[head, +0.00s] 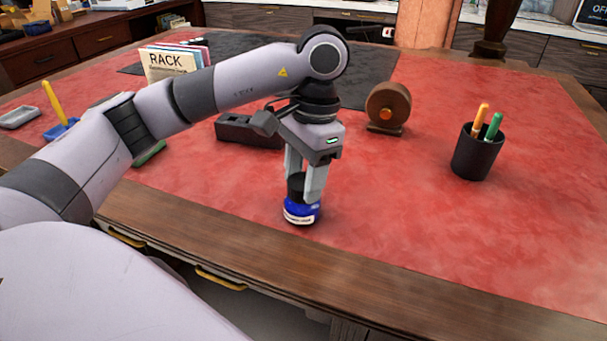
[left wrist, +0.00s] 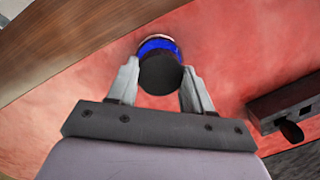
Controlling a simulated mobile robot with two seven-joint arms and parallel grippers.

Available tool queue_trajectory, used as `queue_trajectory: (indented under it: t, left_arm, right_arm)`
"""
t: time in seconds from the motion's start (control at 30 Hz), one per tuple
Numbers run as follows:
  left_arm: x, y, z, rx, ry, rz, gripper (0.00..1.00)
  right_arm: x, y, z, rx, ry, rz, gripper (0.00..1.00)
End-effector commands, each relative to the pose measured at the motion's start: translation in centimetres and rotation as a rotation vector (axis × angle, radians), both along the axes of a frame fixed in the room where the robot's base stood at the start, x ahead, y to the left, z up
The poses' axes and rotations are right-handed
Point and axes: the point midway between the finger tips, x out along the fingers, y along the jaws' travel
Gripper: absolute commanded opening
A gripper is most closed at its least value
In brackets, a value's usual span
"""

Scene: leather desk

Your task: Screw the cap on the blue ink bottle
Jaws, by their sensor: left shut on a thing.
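The blue ink bottle (head: 301,212) stands upright on the red desk top near its front edge, with a white label low on its side. The black cap (head: 295,187) is on top of the bottle's neck. My left gripper (head: 305,194) points down and is shut on the cap. In the left wrist view, the fingers (left wrist: 160,90) sit on either side of the round black cap (left wrist: 161,74), and part of the blue bottle (left wrist: 159,46) shows beyond it. How tightly the cap sits on the threads cannot be seen. My right gripper is not in view.
A black pen cup (head: 476,156) with two pens stands at right. A brown round tape-dispenser-like object (head: 387,108) and a dark block (head: 247,131) stand behind the gripper. A rack of books (head: 172,63) is at back left. The desk's front right is clear.

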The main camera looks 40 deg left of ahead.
Motion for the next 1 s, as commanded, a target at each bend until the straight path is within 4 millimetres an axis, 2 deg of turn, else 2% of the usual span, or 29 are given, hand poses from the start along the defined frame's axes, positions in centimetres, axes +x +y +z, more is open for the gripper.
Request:
queue_trajectory:
  t: [0.2, 0.47, 0.5, 0.6, 0.87, 1.0]
  left_arm:
    - [-0.03, -0.02, -0.14, 0.002, 0.001, -0.206, 0.22]
    - [-0.04, -0.03, -0.12, 0.002, 0.002, -0.236, 0.22]
    - [-0.04, -0.03, -0.11, 0.002, 0.002, -0.236, 0.53]
    - [-0.04, -0.03, -0.1, 0.002, 0.001, -0.235, 0.8]
    - [-0.02, -0.03, -0.04, 0.001, 0.001, -0.234, 0.8]
    - [-0.02, -0.05, -0.02, 0.0, 0.0, -0.234, 0.8]
  right_arm:
    - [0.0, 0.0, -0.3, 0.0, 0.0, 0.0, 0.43]
    - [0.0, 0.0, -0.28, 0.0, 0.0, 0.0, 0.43]
    - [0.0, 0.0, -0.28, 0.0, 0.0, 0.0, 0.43]
    - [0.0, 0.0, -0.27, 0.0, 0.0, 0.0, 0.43]
    - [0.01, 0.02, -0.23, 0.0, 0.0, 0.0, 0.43]
    - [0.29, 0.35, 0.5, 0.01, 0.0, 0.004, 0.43]
